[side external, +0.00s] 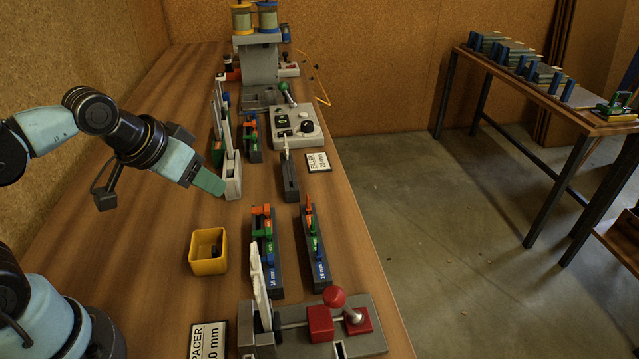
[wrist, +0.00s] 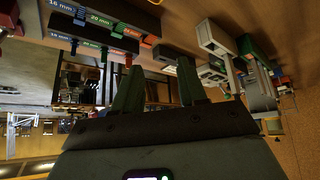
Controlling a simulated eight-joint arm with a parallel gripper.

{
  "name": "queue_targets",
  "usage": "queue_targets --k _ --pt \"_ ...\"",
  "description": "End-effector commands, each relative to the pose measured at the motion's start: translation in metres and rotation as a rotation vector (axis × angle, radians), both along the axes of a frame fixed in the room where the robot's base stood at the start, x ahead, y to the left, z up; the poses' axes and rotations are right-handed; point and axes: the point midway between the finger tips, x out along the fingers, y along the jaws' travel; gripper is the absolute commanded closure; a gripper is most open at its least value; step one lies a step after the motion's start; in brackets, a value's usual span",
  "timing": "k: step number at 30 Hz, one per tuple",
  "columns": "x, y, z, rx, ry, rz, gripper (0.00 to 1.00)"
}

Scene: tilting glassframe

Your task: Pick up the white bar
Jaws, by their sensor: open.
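Several pale bars stand on the bench, and I cannot tell which one the task means. A white bar (side external: 260,284) stands upright at the grey clamp fixture (side external: 374,336) in the front. A tall whitish bar (side external: 226,148) stands in a light grey holder (side external: 233,188) further back. A small white piece (side external: 286,143) tops a dark holder by the filler label. My gripper (side external: 212,183) is above the bench, just left of the light grey holder. In the wrist view my gripper (wrist: 160,84) shows two green fingers apart, with nothing held between them.
A yellow bin (side external: 208,263) and two dark racks (side external: 265,276) (side external: 319,270) with coloured pieces stand mid-bench. A grey control box (side external: 312,132) and a machine with spools (side external: 257,62) are further back. The bench's left side is mostly clear.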

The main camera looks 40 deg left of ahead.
Motion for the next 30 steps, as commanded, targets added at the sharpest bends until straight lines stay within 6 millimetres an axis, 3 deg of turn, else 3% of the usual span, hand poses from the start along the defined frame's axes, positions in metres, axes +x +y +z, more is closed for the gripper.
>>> queue_targets --k 8,16,24,30 --pt "-0.010 -0.081 0.038 -0.209 0.251 0.193 0.58" --pt "-0.051 -0.157 0.081 -0.250 0.501 0.512 0.58" --pt "-0.081 -0.187 0.104 -0.209 0.571 0.711 0.58" --pt "-0.083 -0.189 0.090 -0.206 0.575 0.733 0.58"
